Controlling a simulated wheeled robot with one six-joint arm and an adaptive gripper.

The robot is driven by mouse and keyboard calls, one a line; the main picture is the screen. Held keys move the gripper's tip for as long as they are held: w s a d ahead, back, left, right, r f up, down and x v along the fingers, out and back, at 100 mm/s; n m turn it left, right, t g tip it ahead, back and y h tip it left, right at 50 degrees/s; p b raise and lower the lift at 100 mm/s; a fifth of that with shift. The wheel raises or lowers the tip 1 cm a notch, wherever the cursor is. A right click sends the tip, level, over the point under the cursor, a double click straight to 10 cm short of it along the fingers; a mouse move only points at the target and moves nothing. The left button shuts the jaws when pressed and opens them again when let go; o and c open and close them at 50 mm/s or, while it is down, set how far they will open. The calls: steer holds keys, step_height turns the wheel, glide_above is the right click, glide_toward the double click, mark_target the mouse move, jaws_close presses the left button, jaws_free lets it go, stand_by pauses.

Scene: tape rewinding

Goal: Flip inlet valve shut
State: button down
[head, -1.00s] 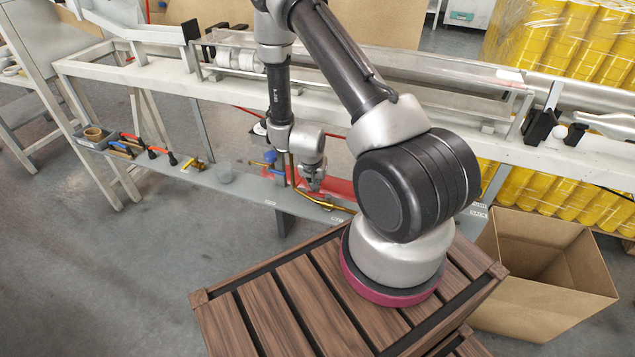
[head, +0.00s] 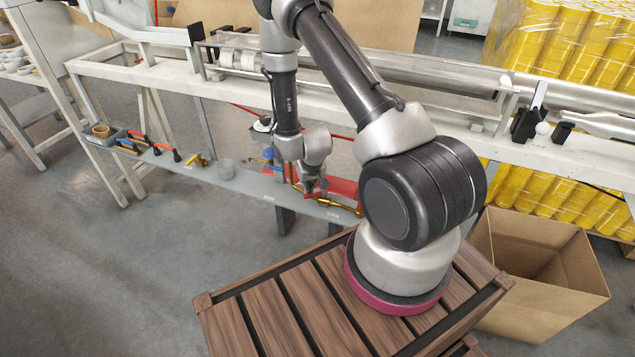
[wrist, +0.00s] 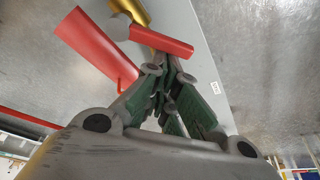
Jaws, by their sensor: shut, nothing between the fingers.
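My gripper (head: 318,190) is at the grey shelf, beside a brass pipe fitting (head: 340,206). In the wrist view, my gripper (wrist: 168,72) has its fingers together and empty. A red lever (wrist: 162,41) lies just beyond the fingertips, beside the brass fitting (wrist: 130,12). I cannot tell whether the fingertips touch the lever. A blue-handled part (head: 262,161) sits on the brass piping to the left of my gripper. The lettering on the shelf labels is too small to read, so I cannot confirm which valve is the inlet.
A slatted wooden crate (head: 270,318) and an open cardboard box (head: 535,265) stand in front. Open floor lies at left.

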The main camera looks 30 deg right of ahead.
mark_target(307, 198)
steer(key=s+n+y, duration=0.1)
steer(key=n, duration=0.1)
steer(key=s+a+n, duration=0.1)
steer(key=n, duration=0.2)
steer(key=shift+s+a+n+y, duration=0.1)
steer(key=shift+s+n+y, duration=0.1)
steer(key=shift+n+y, duration=0.15)
steer(key=s+n+y, duration=0.1)
steer(key=n, duration=0.1)
steer(key=shift+s+n+g, duration=0.2)
steer(key=shift+n+g, duration=0.1)
steer(key=shift+n, duration=0.05)
steer(key=shift+s+a, duration=0.1)
steer(key=shift+s, duration=0.35)
